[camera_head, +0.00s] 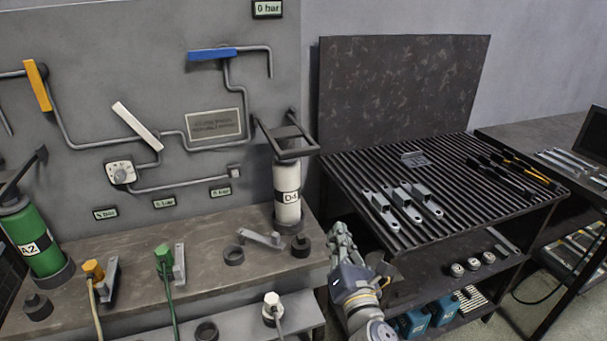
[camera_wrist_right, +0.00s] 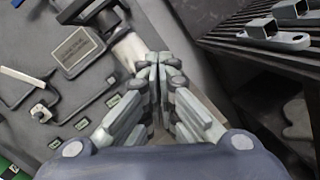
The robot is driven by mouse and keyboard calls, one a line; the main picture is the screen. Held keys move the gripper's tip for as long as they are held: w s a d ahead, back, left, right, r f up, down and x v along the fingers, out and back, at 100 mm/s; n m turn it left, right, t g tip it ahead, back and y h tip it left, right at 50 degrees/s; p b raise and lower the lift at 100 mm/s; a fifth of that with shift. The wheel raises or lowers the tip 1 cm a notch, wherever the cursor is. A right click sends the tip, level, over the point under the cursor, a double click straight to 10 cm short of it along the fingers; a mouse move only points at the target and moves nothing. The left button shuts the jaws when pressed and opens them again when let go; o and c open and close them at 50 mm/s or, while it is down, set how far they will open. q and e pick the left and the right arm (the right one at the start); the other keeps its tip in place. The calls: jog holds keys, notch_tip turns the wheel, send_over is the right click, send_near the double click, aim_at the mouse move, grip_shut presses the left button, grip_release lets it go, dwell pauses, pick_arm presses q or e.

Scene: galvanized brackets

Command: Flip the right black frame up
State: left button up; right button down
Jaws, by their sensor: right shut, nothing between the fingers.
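The right black frame (camera_head: 287,150) sticks out from the grey panel, lying low across the top of the white D-4 cylinder (camera_head: 287,190). In the right wrist view the black frame (camera_wrist_right: 88,10) shows at the top left, partly cut off, with the white cylinder (camera_wrist_right: 128,50) just below it. My right gripper (camera_head: 340,232) is shut and empty, right of the cylinder and lower than the frame, apart from both. Its closed fingertips (camera_wrist_right: 160,62) point toward the cylinder side in the right wrist view. My left gripper is not in view.
A second black frame (camera_head: 25,172) is by the green A2 cylinder (camera_head: 38,240) at the left. A ribbed rack table (camera_head: 440,215) with metal brackets stands right of my gripper. The bench (camera_head: 200,255) holds a grey bracket (camera_head: 262,238) and black rings near the white cylinder.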

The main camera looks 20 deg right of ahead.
jog(key=a+r+n+y, duration=0.1)
jog(key=n, duration=0.1)
jog(key=w+a+r+n+t+y, duration=0.1)
jog(key=n, duration=0.2)
jog(key=w+a+r+n+t+y, duration=0.1)
jog(key=a+n, duration=0.1)
jog(key=n, duration=0.1)
jog(key=shift+w+r, duration=0.1)
jog(key=shift+r, duration=0.25)
jog(key=w+r+p, duration=0.5)
jog(key=w+r, duration=0.1)
jog(key=w, duration=0.3)
jog(key=shift+w+r, duration=0.25)
jog(key=shift+w, duration=0.1)
jog(key=shift+a, duration=0.1)
jog(key=shift+r, duration=0.1)
